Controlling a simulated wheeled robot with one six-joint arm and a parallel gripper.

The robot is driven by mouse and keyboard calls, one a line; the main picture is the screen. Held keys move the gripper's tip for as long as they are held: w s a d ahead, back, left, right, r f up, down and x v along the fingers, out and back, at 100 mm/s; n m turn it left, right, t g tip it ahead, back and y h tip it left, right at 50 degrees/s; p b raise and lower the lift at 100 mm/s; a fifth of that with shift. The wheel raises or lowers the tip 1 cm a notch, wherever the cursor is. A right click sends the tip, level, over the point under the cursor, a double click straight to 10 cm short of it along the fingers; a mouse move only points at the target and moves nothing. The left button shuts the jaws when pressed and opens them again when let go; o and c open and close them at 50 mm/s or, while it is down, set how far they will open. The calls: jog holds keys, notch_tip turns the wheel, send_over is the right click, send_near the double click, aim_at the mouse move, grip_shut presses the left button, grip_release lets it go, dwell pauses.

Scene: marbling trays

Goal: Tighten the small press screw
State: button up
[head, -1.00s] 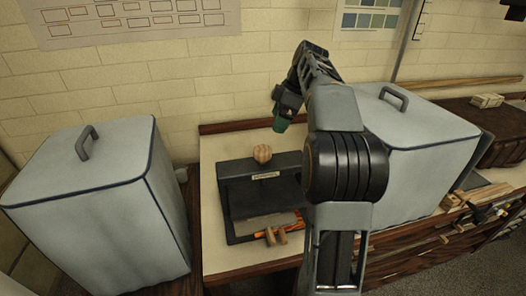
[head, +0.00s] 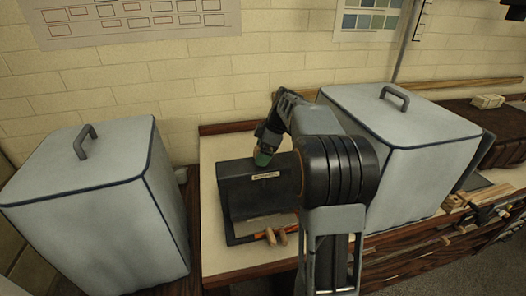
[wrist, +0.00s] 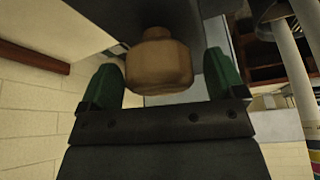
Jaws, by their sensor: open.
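The small press (head: 236,190) is a black frame with a pale label on its top bar, standing on the pale worktop. Its screw has a round wooden knob (wrist: 158,66), seen in the wrist view; in the head view my gripper hides it. My gripper (head: 262,159) is at the top of the press, pointing down. In the wrist view its green fingers are open, one on each side of the knob, with a gap showing at least on the left. Contact on the right is hard to tell.
A grey covered box (head: 95,205) with a handle stands left, and another (head: 425,150) stands right of my arm. Wooden pegs (head: 276,237) lie at the press's front. The brick wall is close behind. My arm hides part of the worktop (head: 222,262).

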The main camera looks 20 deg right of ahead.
jog(key=c, duration=0.9)
jog(key=shift+c, duration=0.2)
jog(key=shift+f+m, duration=0.1)
jog(key=shift+m, duration=0.3)
